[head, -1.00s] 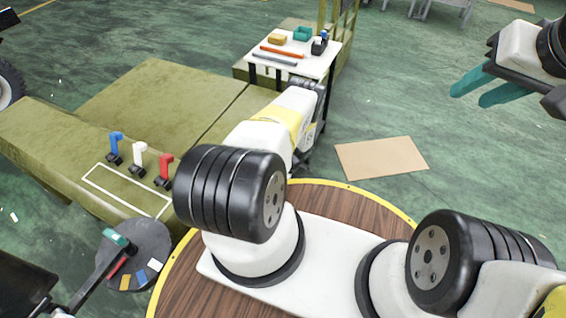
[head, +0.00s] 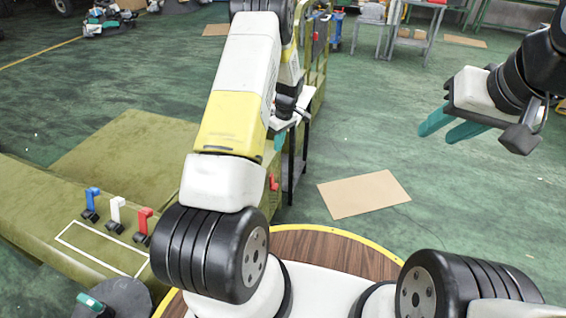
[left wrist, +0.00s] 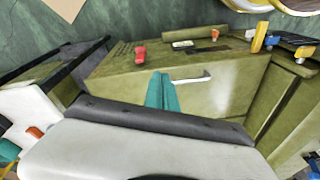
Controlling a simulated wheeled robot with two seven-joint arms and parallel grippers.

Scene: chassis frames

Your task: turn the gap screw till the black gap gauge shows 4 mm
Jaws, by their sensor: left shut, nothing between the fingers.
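My left gripper (head: 281,139) is at the far end of my raised arm, partly hidden in the head view. In the left wrist view its teal fingers (left wrist: 161,92) are together and empty, in front of an olive cabinet (left wrist: 220,100). A red knob (left wrist: 140,54) and an orange knob (left wrist: 214,34) stand on the cabinet's top, beyond the fingertips. A small pale plate (left wrist: 183,44) lies between them. I cannot tell which part is the gap screw, nor make out the black gap gauge or a reading. My right gripper (head: 436,131) is open and empty over the floor.
Blue (head: 92,197), white (head: 116,207) and red (head: 143,218) levers stand on the olive bench at left. A pale metal handle (left wrist: 192,78) is on the cabinet front. A cardboard sheet (head: 364,194) lies on clear green floor.

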